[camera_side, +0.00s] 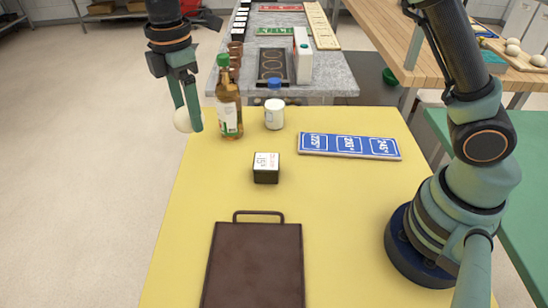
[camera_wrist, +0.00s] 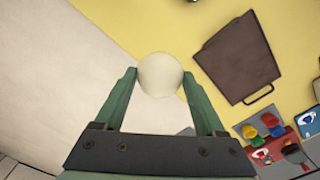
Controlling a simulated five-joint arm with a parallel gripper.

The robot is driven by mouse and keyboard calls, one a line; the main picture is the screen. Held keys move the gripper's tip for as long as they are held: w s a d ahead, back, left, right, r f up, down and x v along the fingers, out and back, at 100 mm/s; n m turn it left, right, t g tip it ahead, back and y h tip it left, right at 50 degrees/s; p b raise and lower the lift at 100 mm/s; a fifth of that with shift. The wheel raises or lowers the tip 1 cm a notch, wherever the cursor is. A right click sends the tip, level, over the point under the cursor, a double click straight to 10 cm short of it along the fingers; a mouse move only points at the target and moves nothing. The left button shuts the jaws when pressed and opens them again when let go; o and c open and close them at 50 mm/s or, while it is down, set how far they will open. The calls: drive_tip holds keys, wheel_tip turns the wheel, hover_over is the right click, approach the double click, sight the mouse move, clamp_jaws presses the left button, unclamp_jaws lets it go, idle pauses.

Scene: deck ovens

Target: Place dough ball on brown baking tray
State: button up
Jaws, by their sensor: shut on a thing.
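A pale round dough ball (camera_side: 187,120) is held between the fingertips of my gripper (camera_side: 191,107) at the back left of the yellow table, near its edge. In the wrist view the dough ball (camera_wrist: 160,74) sits between the two green fingers of my gripper (camera_wrist: 160,82). The brown baking tray (camera_side: 252,270) lies empty at the front of the table, its handle pointing to the back. It also shows in the wrist view at the upper right (camera_wrist: 236,58). My gripper is apart from the tray, behind it and to its left. The ball's exact height is hard to tell.
A bottle with a green cap (camera_side: 229,105) stands just right of my gripper. A white jar with a blue cap (camera_side: 274,114), a small black-and-white timer cube (camera_side: 266,168) and a blue sign (camera_side: 349,146) are on the yellow table (camera_side: 185,225). The table left of the cube is clear.

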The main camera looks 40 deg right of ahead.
drive_tip(key=shift+r, duration=0.5)
drive_tip(key=s+a+r, duration=0.2)
drive_tip(key=s+a, duration=0.3)
drive_tip(key=s, duration=0.6)
drive_tip(key=n, duration=0.1)
hover_over(255, 265)
drive_tip(key=f, duration=0.1)
wheel_tip(255, 265, down, 20)
drive_tip(key=shift+r, duration=0.1)
drive_tip(key=o, duration=1.4)
drive_tip(key=shift+c, duration=0.2)
